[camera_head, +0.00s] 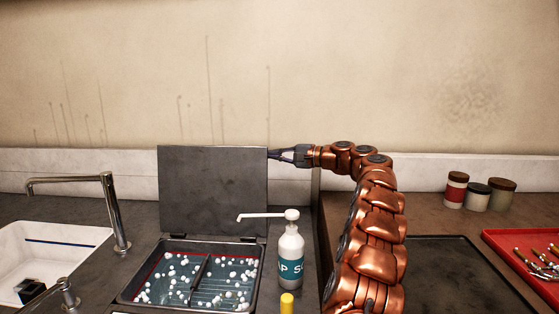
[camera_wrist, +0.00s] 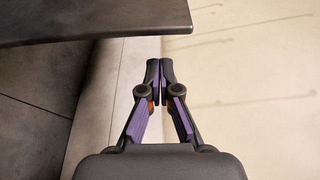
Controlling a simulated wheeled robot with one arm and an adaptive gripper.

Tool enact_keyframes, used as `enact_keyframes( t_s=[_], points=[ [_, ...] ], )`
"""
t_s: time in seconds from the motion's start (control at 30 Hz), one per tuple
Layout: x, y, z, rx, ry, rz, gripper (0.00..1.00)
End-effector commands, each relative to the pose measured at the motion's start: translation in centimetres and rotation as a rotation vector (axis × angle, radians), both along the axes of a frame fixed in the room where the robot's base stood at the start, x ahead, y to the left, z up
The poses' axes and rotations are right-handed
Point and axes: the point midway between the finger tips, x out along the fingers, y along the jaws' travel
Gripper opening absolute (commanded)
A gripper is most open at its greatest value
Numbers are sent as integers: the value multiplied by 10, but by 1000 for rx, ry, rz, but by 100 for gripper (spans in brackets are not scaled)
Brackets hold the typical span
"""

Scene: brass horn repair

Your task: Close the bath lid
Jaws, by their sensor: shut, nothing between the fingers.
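The bath lid (camera_head: 212,188) is a flat dark grey panel standing upright on hinges at the back edge of the bath (camera_head: 128,292). The bath is open and shows liquid with several white balls floating in it. My gripper (camera_head: 270,153) is shut and empty at the lid's upper right edge. In the wrist view the lid (camera_wrist: 90,20) is a dark slab at the upper left, and my gripper's fingertips (camera_wrist: 160,68) are together, below and apart from its edge. From the head view I cannot tell whether the fingertips reach behind the lid.
A soap bottle (camera_head: 290,255) with a long pump spout stands right of the bath, its spout reaching toward the opening. A yellow-capped item (camera_head: 287,303) is in front. A tap (camera_head: 115,215) and white sink (camera_head: 40,260) are left. Jars (camera_head: 477,196) and a red tray (camera_head: 515,240) are right.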

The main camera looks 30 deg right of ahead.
Motion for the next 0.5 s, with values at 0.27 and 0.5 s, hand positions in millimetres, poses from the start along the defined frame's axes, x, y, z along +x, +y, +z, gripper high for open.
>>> enact_keyframes(
  t_s=[0.27,0.5],
  points=[
    [-15,10,2,-4,-2,1,0],
    [-21,15,4,-2,1,1,0]
  ],
)
